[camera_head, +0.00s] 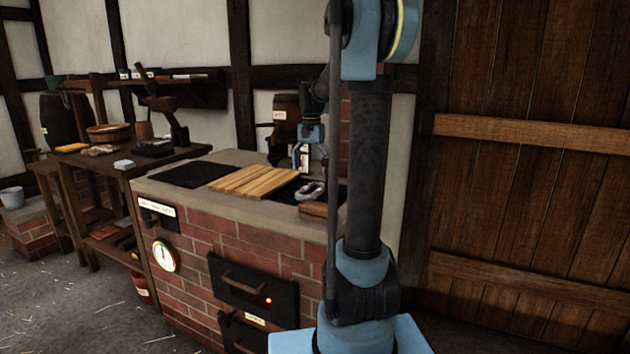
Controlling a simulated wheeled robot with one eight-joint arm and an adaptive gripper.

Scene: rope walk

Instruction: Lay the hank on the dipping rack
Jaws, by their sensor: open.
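A small pale grey looped bundle, which looks like the hank (311,190), lies on the right part of the brick stove's top, over a dark recessed area. My gripper (312,168) is open just above it, pointing down, with a gap that is hard to judge at this size. A light wooden slatted board (246,181) lies flat on the stove top just left of the hank. I cannot tell whether this board is the dipping rack. My arm hides the right end of the stove top.
The brick stove (225,240) has a gauge (164,256), dark doors and a red light on its front. A dark plate (190,174) lies left of the slatted board. A brown block (318,209) sits at the front edge. A cluttered workbench (120,165) stands left.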

